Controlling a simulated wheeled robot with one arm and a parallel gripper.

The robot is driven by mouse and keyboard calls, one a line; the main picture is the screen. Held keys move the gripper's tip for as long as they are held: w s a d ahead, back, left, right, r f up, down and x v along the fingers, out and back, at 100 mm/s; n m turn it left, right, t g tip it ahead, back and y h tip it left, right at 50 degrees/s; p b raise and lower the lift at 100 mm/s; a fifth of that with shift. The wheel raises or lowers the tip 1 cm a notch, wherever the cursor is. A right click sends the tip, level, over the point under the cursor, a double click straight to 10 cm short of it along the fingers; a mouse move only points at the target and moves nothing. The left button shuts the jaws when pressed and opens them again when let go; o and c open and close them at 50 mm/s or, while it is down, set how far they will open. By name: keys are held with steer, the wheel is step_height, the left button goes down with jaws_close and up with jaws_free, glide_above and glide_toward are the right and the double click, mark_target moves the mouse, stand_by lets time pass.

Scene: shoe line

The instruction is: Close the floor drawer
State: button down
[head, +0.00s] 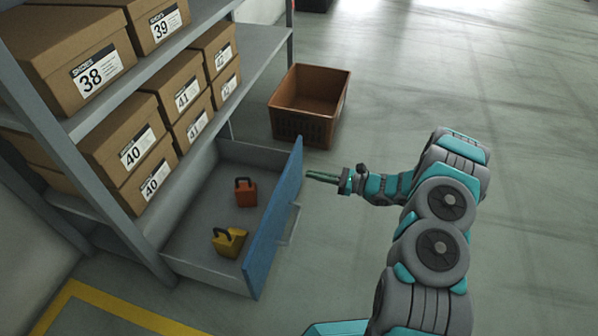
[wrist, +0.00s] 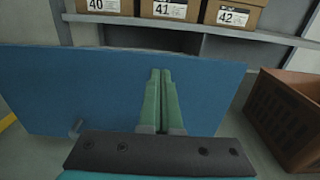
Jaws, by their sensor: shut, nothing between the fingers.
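The floor drawer (head: 200,262) is pulled out from under the shelf, with its blue front panel (head: 272,225) facing right. It holds a red padlock-like item (head: 246,193) and a yellow one (head: 229,242). A grey handle (head: 291,224) is on the outer face of the front. My gripper (head: 308,175) is shut and empty, pointing left at the upper far part of the front. In the wrist view the closed fingers (wrist: 158,75) lie before the blue front (wrist: 80,85). I cannot tell whether the tips touch it.
A shelf unit (head: 160,72) with several labelled shoe boxes (head: 97,75) stands at left, above the drawer. A brown crate (head: 308,132) is on the floor beyond the drawer. A yellow floor line (head: 115,310) runs at bottom left. The floor to the right is clear.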

mark_target(289, 170)
steer(key=shift+x, duration=2.65)
steer(key=shift+a, duration=0.1)
